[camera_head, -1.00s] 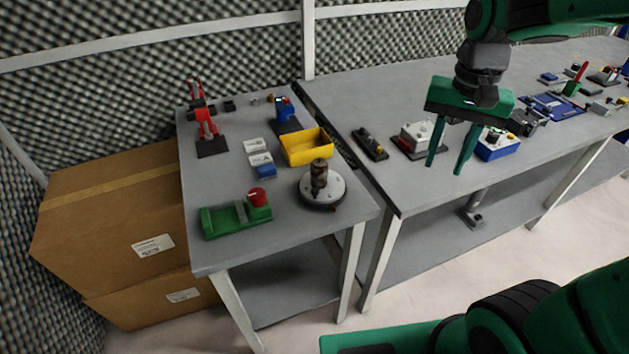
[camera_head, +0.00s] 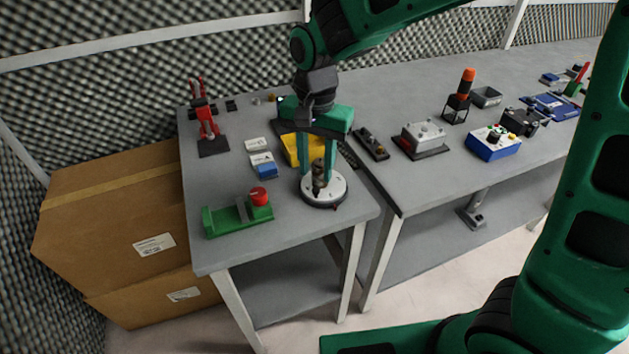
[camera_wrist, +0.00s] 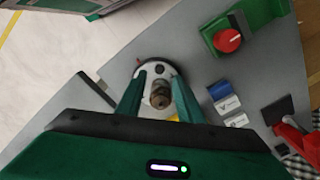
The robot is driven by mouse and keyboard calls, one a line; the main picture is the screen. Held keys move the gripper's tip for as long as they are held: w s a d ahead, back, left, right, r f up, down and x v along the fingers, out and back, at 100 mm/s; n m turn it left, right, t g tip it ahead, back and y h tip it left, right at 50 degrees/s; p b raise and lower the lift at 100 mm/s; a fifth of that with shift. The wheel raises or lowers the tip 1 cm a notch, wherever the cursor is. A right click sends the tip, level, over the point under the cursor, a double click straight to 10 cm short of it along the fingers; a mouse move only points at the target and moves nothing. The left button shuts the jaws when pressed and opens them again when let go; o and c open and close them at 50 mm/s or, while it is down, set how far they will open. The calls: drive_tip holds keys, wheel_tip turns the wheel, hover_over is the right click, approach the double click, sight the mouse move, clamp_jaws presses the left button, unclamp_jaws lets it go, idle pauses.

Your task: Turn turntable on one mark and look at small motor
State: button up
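The turntable (camera_head: 338,190) is a round white disc on a dark base near the front right corner of the left table. A small red mark shows at its front edge. The small motor (camera_head: 319,177), a dark brownish cylinder, stands upright on the disc. My gripper (camera_head: 317,176) is pointed down over the turntable, open, with one finger on each side of the motor. In the wrist view the motor (camera_wrist: 160,96) sits between the spread fingers, with the white turntable (camera_wrist: 161,69) around it. I cannot tell if the fingertips touch the disc.
A yellow bin (camera_head: 292,147) stands just behind my gripper. A green fixture with a red knob (camera_head: 259,196) is at front left, and blue and white labelled blocks (camera_head: 264,165) lie behind it. A red clamp stand (camera_head: 207,132) is at back left. The right table holds several devices.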

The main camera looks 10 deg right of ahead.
sight(316, 189)
drive_tip(key=shift+f, duration=2.6)
drive_tip(key=shift+c, duration=0.7)
clamp_jaws()
